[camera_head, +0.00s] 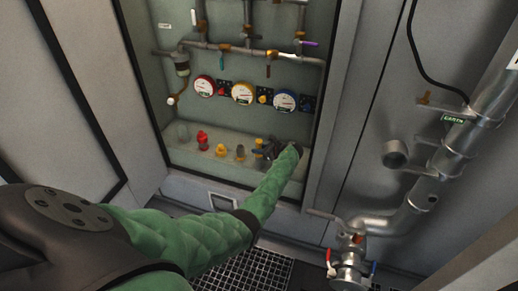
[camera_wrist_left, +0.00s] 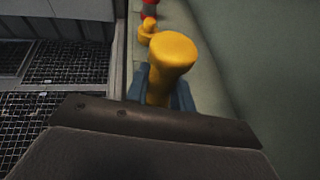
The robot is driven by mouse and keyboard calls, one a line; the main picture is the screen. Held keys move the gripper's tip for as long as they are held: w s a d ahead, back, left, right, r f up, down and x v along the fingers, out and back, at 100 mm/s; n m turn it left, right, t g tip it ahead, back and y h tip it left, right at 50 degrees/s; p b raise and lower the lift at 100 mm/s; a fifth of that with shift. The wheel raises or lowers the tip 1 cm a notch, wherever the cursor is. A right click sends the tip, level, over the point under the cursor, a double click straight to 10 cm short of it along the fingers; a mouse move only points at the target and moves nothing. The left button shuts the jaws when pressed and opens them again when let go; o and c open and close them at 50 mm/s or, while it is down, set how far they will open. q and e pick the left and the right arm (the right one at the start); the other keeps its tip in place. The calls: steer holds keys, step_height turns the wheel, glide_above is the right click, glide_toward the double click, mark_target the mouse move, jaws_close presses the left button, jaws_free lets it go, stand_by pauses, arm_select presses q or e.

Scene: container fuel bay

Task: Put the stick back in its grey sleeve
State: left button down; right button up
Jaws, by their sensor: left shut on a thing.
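My left gripper (camera_head: 266,149) reaches over the right part of the cabinet's ledge. In the left wrist view, its blue jaws are shut on a yellow thing with a wide rounded top (camera_wrist_left: 172,52); it may be the stick's handle. Its lower part is hidden behind the gripper, so I cannot tell whether it sits in anything. In the head view a yellow piece (camera_head: 258,143) shows beside the jaws. A small grey upright cylinder (camera_head: 183,132) stands at the ledge's left end; I cannot tell whether it is the grey sleeve. My right gripper is not in view.
Gauges (camera_head: 243,94) and pipes (camera_head: 250,50) hang above. A large metal pipe (camera_head: 440,170) stands right, outside the cabinet. A floor grating (camera_head: 245,270) lies below.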

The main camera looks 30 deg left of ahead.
arm_select(q)
steer(key=c, duration=1.1)
jaws_free()
steer(key=shift+r, duration=0.1)
steer(key=shift+r+p, duration=0.3)
steer(key=shift+p, duration=0.05)
steer(key=shift+r+p, duration=5.85)
steer(key=shift+r, duration=9)
